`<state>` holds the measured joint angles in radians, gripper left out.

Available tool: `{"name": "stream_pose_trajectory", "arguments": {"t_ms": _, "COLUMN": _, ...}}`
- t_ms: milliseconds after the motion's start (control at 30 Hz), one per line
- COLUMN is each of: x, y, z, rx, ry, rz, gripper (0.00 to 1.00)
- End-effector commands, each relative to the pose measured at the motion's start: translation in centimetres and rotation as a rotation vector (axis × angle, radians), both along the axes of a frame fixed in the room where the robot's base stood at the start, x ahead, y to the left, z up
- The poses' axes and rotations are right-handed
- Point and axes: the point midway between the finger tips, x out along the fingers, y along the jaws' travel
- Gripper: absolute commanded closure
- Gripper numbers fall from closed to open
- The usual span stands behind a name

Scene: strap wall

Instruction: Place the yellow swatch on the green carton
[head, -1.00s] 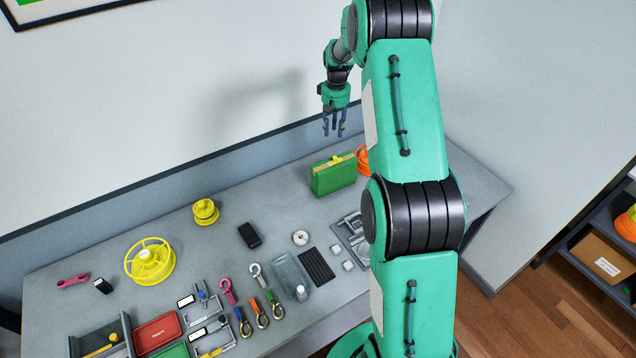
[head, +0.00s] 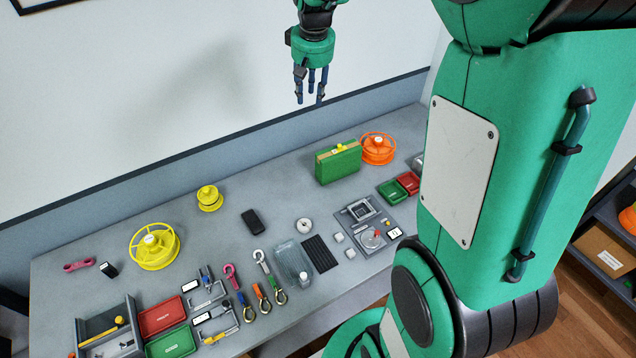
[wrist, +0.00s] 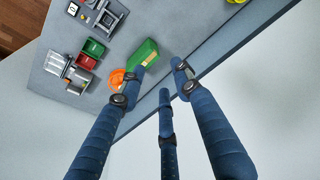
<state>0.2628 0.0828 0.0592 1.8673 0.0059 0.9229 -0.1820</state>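The green carton (head: 338,167) stands upright near the back of the grey table, right of centre. A small yellow piece (head: 340,147), which looks like the yellow swatch, rests on its top edge. The carton also shows in the wrist view (wrist: 144,51), beyond my fingertips. My gripper (head: 311,98) hangs high above the table's back edge, above and slightly left of the carton. Its blue fingers are spread apart with nothing between them in the wrist view (wrist: 157,80). It touches neither carton nor swatch.
An orange reel (head: 378,149) stands close to the carton's right. Yellow reels (head: 155,247) (head: 209,198) are to the left. Red and green trays (head: 163,316), carabiners (head: 262,298) and a fixture plate (head: 365,225) fill the front. The table left of the carton is clear.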

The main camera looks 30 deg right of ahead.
Motion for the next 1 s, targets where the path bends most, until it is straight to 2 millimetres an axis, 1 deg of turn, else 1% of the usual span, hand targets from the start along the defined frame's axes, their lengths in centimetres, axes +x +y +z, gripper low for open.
{"name": "stream_pose_trajectory", "arguments": {"t_ms": 33, "x": -1.2, "y": 1.0, "z": 1.0, "rx": -0.002, "ry": -0.013, "rz": 0.005, "gripper": 0.67}}
{"name": "stream_pose_trajectory", "arguments": {"t_ms": 200, "x": -4.9, "y": 3.9, "z": 3.4, "rx": -0.006, "ry": -0.047, "rz": 0.015, "gripper": 0.67}}
{"name": "stream_pose_trajectory", "arguments": {"t_ms": 333, "x": -7.9, "y": 5.9, "z": 4.9, "rx": -0.008, "ry": -0.075, "rz": 0.025, "gripper": 0.67}}
{"name": "stream_pose_trajectory", "arguments": {"t_ms": 500, "x": -11.9, "y": 8.4, "z": 6.3, "rx": -0.008, "ry": -0.109, "rz": 0.035, "gripper": 0.67}}
{"name": "stream_pose_trajectory", "arguments": {"t_ms": 767, "x": -18.2, "y": 11.6, "z": 7.3, "rx": -0.005, "ry": -0.163, "rz": 0.052, "gripper": 0.67}}
{"name": "stream_pose_trajectory", "arguments": {"t_ms": 1000, "x": -24.0, "y": 14.0, "z": 7.2, "rx": 0.001, "ry": -0.212, "rz": 0.068, "gripper": 0.67}}
